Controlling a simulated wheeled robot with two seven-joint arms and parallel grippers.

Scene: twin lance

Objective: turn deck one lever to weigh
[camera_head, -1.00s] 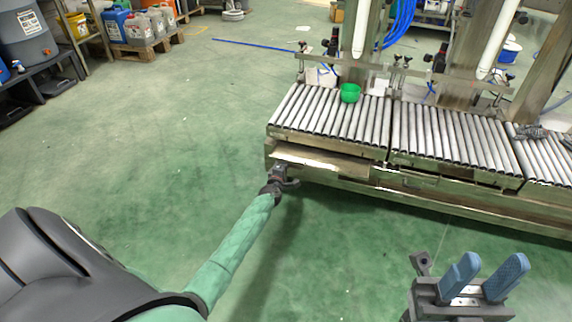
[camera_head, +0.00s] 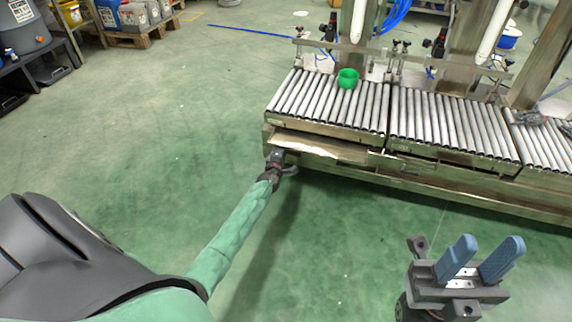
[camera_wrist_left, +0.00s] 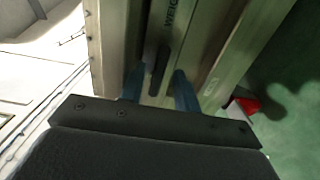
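In the left wrist view a dark lever (camera_wrist_left: 160,70) stands against a pale metal panel (camera_wrist_left: 205,40), below lettering that reads in part "WEIG". The two blue fingers of my left gripper (camera_wrist_left: 159,82) are apart, one on each side of the lever, with a gap visible. In the head view my left gripper (camera_head: 279,163) is at the front left corner of the roller deck (camera_head: 325,100); the lever cannot be made out there. My right gripper (camera_head: 479,252) is open and empty, its blue fingers apart, in front of the deck.
A green cup (camera_head: 347,79) stands on the left rollers. More roller sections (camera_head: 450,120) run to the right. A pale metal sheet (camera_head: 315,147) shows below the deck's left front edge. A red object (camera_wrist_left: 243,104) lies at the right in the wrist view.

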